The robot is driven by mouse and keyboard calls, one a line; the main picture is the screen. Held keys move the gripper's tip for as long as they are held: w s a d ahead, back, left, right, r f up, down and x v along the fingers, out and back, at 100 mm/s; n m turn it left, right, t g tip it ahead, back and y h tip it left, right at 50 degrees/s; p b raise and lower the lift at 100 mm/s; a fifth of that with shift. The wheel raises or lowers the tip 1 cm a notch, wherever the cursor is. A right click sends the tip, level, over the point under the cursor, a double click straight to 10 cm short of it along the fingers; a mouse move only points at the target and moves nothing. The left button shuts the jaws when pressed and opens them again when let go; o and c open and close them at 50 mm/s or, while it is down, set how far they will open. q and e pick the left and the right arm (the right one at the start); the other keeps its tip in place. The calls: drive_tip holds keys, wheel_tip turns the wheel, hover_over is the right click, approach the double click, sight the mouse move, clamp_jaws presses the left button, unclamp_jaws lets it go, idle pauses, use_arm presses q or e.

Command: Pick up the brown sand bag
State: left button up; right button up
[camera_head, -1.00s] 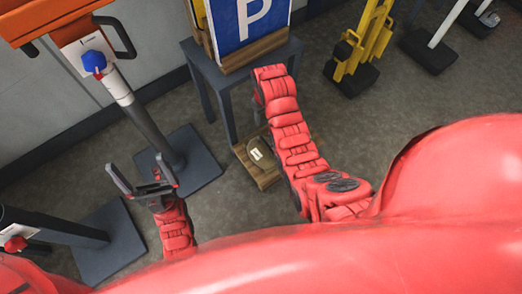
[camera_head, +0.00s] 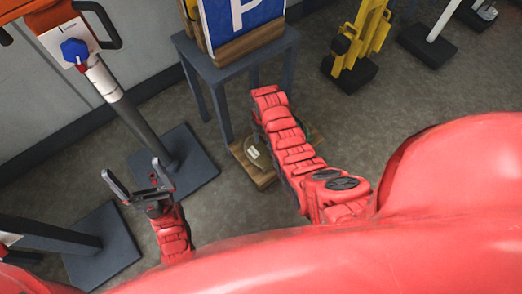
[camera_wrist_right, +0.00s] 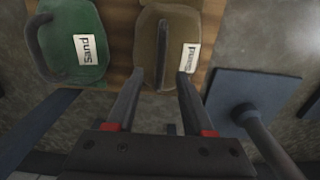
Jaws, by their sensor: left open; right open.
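The brown sand bag (camera_wrist_right: 181,48) lies on a wooden board, with a dark loop handle along its middle and a white "Sand" label. It also shows in the head view (camera_head: 262,150), partly hidden by my right arm. My right gripper (camera_wrist_right: 160,75) is open in the right wrist view, its fingertips at the near edge of the brown bag, either side of the handle's near end. Contact cannot be told. The head view hides this gripper behind its arm. My left gripper (camera_head: 134,168) is open and empty, off to the left.
A green sand bag (camera_wrist_right: 72,40) lies beside the brown one on the wooden board (camera_wrist_right: 119,45). A dark table (camera_head: 232,65) with a blue parking sign (camera_head: 240,25) stands behind. Posts on square bases (camera_head: 180,165) stand left. A yellow stand (camera_head: 358,45) is at the back.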

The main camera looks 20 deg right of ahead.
drive_tip(key=f, duration=0.1)
drive_tip(key=f+b, duration=0.1)
drive_tip(key=f, duration=0.2)
drive_tip(key=shift+s+d, duration=0.1)
drive_tip(key=shift+s, duration=0.25)
drive_tip(key=shift+r, duration=0.1)
clamp_jaws()
drive_tip(key=shift+w, duration=0.1)
idle(0.7)
